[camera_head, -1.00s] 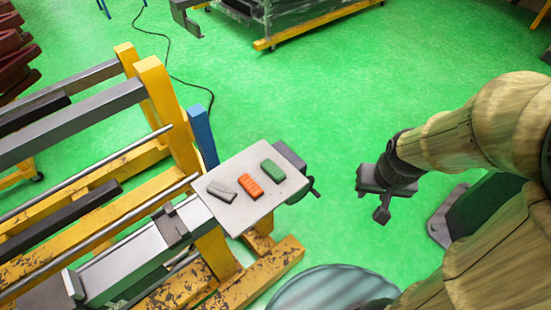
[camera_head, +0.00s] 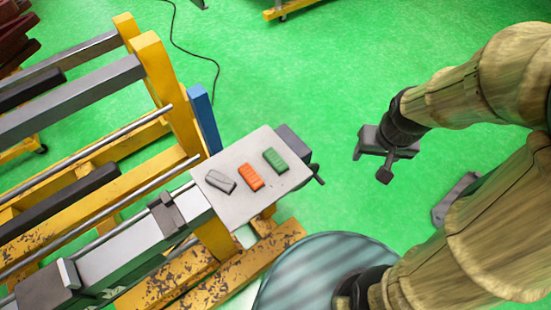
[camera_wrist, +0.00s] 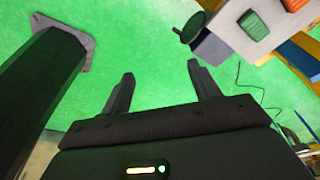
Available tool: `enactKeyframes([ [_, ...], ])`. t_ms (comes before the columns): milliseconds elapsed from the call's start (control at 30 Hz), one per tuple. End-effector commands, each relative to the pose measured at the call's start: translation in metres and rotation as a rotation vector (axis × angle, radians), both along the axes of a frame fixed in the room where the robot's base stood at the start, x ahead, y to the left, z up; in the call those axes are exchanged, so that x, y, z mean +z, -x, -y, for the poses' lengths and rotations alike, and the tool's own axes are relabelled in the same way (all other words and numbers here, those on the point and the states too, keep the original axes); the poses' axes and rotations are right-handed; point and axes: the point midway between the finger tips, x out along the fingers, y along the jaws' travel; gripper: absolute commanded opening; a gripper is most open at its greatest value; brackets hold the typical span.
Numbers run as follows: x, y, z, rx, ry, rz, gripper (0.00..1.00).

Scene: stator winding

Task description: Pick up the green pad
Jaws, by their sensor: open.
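The green pad (camera_head: 275,160) lies on a light grey plate (camera_head: 232,213), at the plate's right end, beside an orange pad (camera_head: 250,177) and a grey pad (camera_head: 220,182). My gripper (camera_head: 370,170) hangs to the right of the plate, apart from it, over the green floor. In the wrist view my gripper (camera_wrist: 160,78) shows two fingers spread wide with nothing between them. The green pad also shows in the wrist view (camera_wrist: 254,25) at the top right, beyond the fingers, with the orange pad beside it.
A yellow and grey rack (camera_head: 165,85) with long bars stands left of the plate. A dark handle (camera_head: 318,174) sticks out at the plate's right end. A dark post (camera_wrist: 40,85) stands left in the wrist view. Open green floor lies between plate and gripper.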

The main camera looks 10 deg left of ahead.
Motion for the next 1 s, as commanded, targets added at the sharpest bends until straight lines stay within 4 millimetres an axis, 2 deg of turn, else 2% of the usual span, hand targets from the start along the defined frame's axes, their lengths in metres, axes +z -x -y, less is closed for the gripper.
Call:
enactKeyframes([
  [167,0.006,-0.04,-0.062,0.234,0.019,-0.059,0.62],
  [300,0.007,-0.063,-0.134,0.461,0.045,-0.117,0.62],
  [400,0.004,-0.069,-0.184,0.611,0.067,-0.153,0.62],
  [500,0.001,-0.068,-0.221,0.719,0.084,-0.178,0.62],
  [633,-0.001,-0.066,-0.244,0.784,0.095,-0.195,0.62],
  [1000,-0.004,-0.065,-0.245,0.789,0.095,-0.197,0.62],
])
